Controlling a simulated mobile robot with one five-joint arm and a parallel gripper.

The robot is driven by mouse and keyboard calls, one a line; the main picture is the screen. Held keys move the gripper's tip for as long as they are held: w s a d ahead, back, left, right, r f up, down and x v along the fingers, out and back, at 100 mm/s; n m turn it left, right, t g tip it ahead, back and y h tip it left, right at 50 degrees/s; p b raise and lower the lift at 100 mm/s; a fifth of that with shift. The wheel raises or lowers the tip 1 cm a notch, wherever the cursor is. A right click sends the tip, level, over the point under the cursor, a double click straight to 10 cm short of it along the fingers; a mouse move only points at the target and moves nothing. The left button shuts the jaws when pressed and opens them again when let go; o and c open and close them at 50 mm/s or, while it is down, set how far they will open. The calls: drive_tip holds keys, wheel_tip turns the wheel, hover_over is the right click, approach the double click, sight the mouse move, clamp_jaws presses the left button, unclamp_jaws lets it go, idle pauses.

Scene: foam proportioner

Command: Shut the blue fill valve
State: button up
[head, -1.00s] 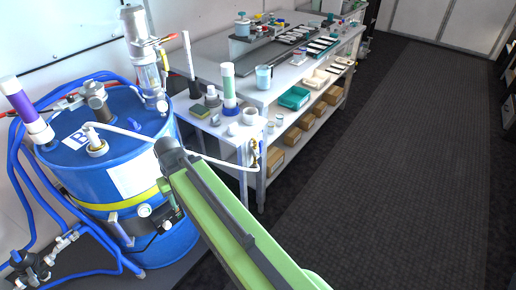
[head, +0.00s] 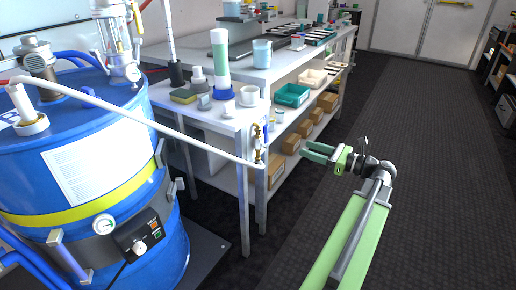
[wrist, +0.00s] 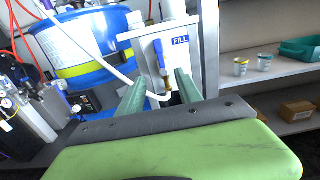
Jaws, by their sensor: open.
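The blue fill valve lever (wrist: 159,54) stands roughly upright in the wrist view, above a brass valve body (wrist: 167,83). A blue "FILL" label (wrist: 180,41) is on the white panel beside it. In the head view the brass valve (head: 257,151) is small at the table's front corner, and a white hose (head: 160,124) runs to it from the drum. My gripper (head: 305,152) is open and empty, to the right of the valve and apart from it. In the wrist view the valve appears between and beyond my two green fingers (wrist: 160,84).
A blue drum (head: 85,150) with a yellow band stands at left. The white bench (head: 235,70) holds bottles and cups. Its lower shelf carries cardboard boxes (head: 291,143) and a teal tray (head: 292,95). The dark floor (head: 420,130) at right is clear.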

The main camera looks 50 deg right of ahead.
sight(267, 135)
drive_tip(key=x, duration=1.7)
drive_tip(key=shift+w, duration=0.2)
clamp_jaws()
drive_tip(key=shift+a, duration=0.1)
idle(0.6)
